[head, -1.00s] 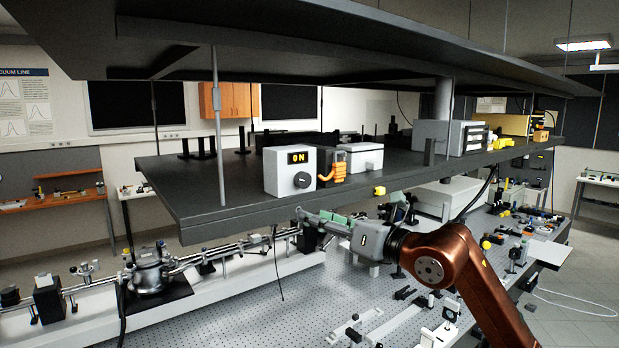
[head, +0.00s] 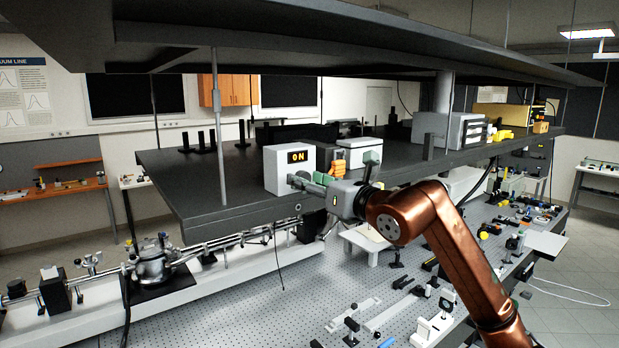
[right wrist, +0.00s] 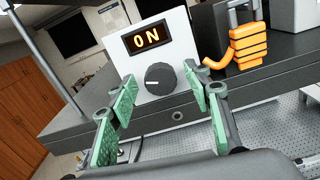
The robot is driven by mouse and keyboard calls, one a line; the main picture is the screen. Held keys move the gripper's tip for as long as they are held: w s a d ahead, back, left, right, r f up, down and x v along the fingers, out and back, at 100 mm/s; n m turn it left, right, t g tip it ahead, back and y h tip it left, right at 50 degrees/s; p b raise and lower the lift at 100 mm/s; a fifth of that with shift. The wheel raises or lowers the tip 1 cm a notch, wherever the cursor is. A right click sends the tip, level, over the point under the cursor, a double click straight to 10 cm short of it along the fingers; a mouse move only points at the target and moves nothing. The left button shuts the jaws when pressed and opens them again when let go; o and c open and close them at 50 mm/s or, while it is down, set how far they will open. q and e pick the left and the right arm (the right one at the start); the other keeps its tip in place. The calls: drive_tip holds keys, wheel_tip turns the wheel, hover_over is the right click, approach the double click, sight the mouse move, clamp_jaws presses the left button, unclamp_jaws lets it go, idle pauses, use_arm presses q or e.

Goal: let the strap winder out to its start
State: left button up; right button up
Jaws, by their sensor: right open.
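A white box (head: 288,165) with a lit "ON" display stands at the front edge of the raised dark shelf. Its round dark knob (right wrist: 160,79) faces me in the right wrist view, with a short pale mark across it. My right gripper (head: 301,180) is open in front of the box and hides the knob in the head view. In the right wrist view its green-padded fingers (right wrist: 159,88) lie to either side of the knob, with no clear contact. No part is plainly recognisable as a strap winder. My left gripper is not in view.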

drive_tip(key=shift+c, duration=0.5)
drive_tip(key=c, duration=1)
drive_tip(key=shift+n, duration=0.4)
drive_tip(key=n, duration=0.3)
drive_tip(key=shift+n, duration=0.4)
drive_tip(key=shift+c, duration=0.3)
drive_tip(key=n, duration=0.5)
drive_tip(key=n+p, duration=0.1)
drive_tip(key=n, duration=0.5)
drive_tip(key=n+p, duration=0.1)
drive_tip(key=n, duration=0.5)
drive_tip(key=shift+s+a+f, duration=0.1)
drive_tip(key=shift+a+f, duration=0.05)
drive_tip(key=shift+f, duration=0.05)
drive_tip(key=shift+o, duration=0.2)
drive_tip(key=shift+n, duration=0.3)
